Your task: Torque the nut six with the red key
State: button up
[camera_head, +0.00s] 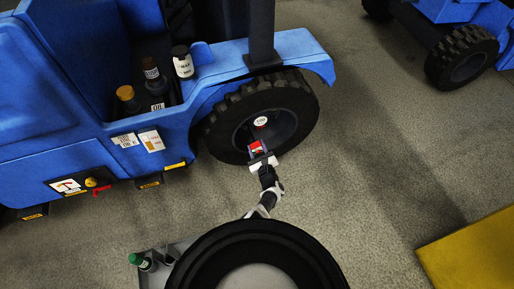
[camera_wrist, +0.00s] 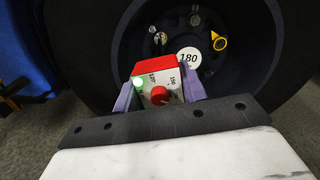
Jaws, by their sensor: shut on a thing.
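My gripper (camera_wrist: 160,88) is shut on the red key (camera_wrist: 157,70), a box with a red top and a pale face. The face carries a red knob, a lit green lamp and small printed numbers. In the head view my gripper (camera_head: 262,160) holds the red key (camera_head: 256,147) in front of the lower part of the wheel hub. The dark wheel (camera_head: 226,128) has a round white "180" label (camera_wrist: 188,58). Studs or nuts (camera_wrist: 195,20) show around it, one with a yellow piece (camera_wrist: 219,42). Which is nut six cannot be told. The key's far end is hidden.
The blue vehicle (camera_head: 60,90) carries several bottles (camera_head: 183,62) in a recess. A green-capped bottle (camera_head: 140,261) stands near the bottom. A yellow block (camera_head: 475,255) lies at the lower right. Another blue vehicle (camera_head: 450,10) is at the upper right. Floor right of the wheel is clear.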

aim_at(259, 153)
jog(key=shift+s, duration=0.1)
jog(key=shift+p+v, duration=1.25)
jog(key=shift+v, duration=0.9)
jog(key=shift+p+v, duration=0.75)
jog(key=shift+v, duration=0.75)
jog(key=shift+r, duration=0.1)
